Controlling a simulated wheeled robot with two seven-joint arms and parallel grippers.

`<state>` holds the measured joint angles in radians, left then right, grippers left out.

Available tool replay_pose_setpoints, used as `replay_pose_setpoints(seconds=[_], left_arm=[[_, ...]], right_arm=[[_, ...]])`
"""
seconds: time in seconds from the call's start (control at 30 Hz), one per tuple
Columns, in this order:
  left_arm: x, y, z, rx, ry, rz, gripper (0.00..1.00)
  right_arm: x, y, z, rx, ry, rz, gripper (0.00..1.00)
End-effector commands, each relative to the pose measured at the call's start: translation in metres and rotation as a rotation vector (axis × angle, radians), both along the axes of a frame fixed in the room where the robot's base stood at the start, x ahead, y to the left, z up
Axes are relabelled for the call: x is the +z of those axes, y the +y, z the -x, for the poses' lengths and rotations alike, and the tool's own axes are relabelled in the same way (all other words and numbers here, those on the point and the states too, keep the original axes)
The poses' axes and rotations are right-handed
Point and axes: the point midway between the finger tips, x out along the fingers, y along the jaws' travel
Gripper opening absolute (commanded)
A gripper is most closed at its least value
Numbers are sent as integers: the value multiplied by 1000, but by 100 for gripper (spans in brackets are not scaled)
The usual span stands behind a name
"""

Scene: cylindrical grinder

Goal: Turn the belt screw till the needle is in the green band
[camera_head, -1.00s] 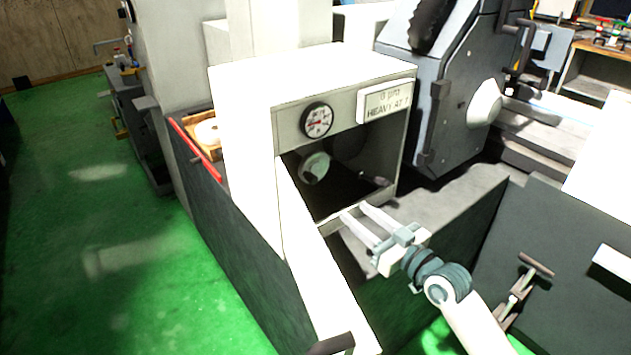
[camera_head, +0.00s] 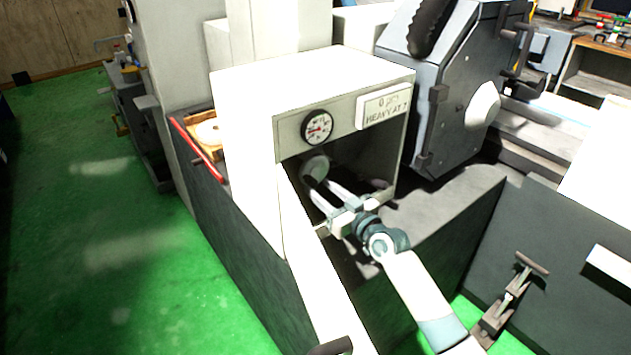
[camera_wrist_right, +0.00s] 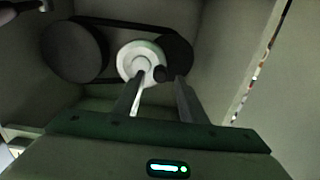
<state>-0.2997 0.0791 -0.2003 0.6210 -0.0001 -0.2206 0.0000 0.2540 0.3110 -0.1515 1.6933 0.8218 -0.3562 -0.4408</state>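The round gauge (camera_head: 318,127) with a black rim is on the front of the pale housing, above its opening. Red shows on its dial; the needle's exact place is too small to read. Inside the opening is a pale round disc (camera_head: 315,168), also in the right wrist view (camera_wrist_right: 132,62). A small dark knob (camera_wrist_right: 160,73) shows in front of that disc; I cannot tell for sure that it is the belt screw. My right gripper (camera_head: 321,190) reaches into the opening, fingers apart on either side of the knob in the wrist view (camera_wrist_right: 157,85). Touching is not clear. My left gripper is out of view.
A dark belt runs around a large pulley (camera_wrist_right: 75,50) and a smaller one (camera_wrist_right: 178,52) behind the disc. The housing walls enclose the gripper closely. A sign (camera_head: 384,106) reading "HEAVY AT 7" is right of the gauge. Green floor (camera_head: 90,250) is clear at left.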

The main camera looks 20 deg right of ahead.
Motion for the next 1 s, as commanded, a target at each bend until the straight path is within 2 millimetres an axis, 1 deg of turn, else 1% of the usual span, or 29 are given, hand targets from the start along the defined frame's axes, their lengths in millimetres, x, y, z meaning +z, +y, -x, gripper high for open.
replay_pose_setpoints(seconds=[0.03, 0.1, 0.23, 0.37, 0.63, 0.67, 0.7, 0.77, 0.8, 1.0], left_arm=[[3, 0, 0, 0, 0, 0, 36], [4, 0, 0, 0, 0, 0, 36], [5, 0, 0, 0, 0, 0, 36], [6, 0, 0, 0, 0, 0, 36], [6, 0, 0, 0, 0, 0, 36], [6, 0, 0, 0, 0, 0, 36], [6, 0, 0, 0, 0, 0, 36], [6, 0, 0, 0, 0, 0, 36], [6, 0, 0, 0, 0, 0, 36], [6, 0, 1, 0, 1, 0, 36]], right_arm=[[2, 3, -8, 0, 0, -1, 38], [2, 5, -15, 0, 0, -2, 38], [0, 9, -24, 0, 0, -1, 38], [0, 10, -28, 0, -1, -1, 38], [0, 11, -29, 0, -1, 0, 38], [0, 10, -29, 0, -1, 0, 33], [0, 10, -29, 0, -1, 0, 24], [0, 10, -29, 0, -1, 0, 9], [0, 10, -29, 0, -1, 0, 0], [0, 10, -28, 0, 1, -3, 0]])
